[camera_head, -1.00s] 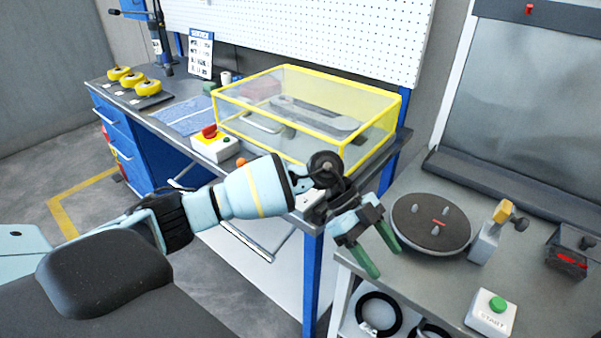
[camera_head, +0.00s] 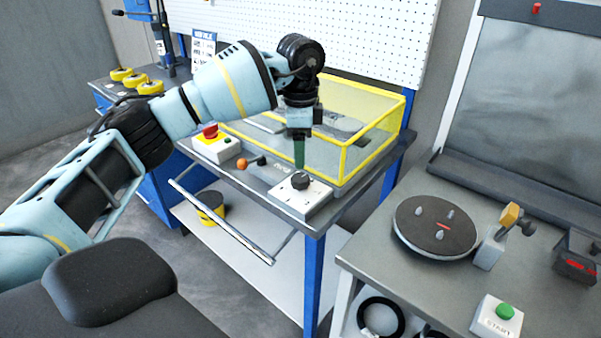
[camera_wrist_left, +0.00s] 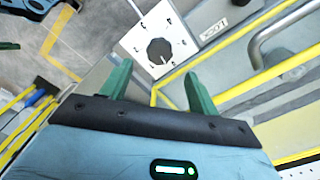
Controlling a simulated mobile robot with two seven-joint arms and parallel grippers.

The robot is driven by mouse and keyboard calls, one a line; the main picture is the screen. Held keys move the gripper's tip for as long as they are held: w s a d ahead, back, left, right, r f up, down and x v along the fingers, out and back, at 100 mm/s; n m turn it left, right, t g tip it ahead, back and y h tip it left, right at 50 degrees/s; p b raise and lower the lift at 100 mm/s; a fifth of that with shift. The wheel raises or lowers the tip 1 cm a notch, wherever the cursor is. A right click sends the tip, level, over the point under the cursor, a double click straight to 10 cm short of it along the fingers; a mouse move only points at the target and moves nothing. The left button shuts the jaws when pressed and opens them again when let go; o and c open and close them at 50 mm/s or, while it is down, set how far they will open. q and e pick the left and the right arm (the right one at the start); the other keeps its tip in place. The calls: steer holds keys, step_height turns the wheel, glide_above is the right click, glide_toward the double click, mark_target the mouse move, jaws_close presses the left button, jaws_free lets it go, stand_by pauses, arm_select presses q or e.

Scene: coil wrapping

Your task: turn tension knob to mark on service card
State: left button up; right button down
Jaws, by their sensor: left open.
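The black tension knob (camera_head: 300,181) sits on a white box (camera_head: 316,199) at the front edge of the bench, before the yellow-framed guard. In the left wrist view the knob (camera_wrist_left: 159,51) shows on its white dial plate, beyond the fingertips and between them. My left gripper (camera_head: 299,165) points down just above the knob, apart from it; its green fingers (camera_wrist_left: 158,80) are open and empty. The service card (camera_head: 203,48) stands upright at the back of the bench, partly hidden by my left arm. Its print is too small to read. My right gripper does not show.
The yellow-framed clear guard (camera_head: 374,152) stands close behind the knob. An orange-tipped lever (camera_head: 243,163) and a red-and-yellow stop button box (camera_head: 215,146) lie left of it. A turntable (camera_head: 435,226) and a START button box (camera_head: 494,317) are on the right table.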

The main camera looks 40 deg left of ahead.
mark_target(300, 177)
arm_select(q)
steer(key=shift+f, duration=3.6)
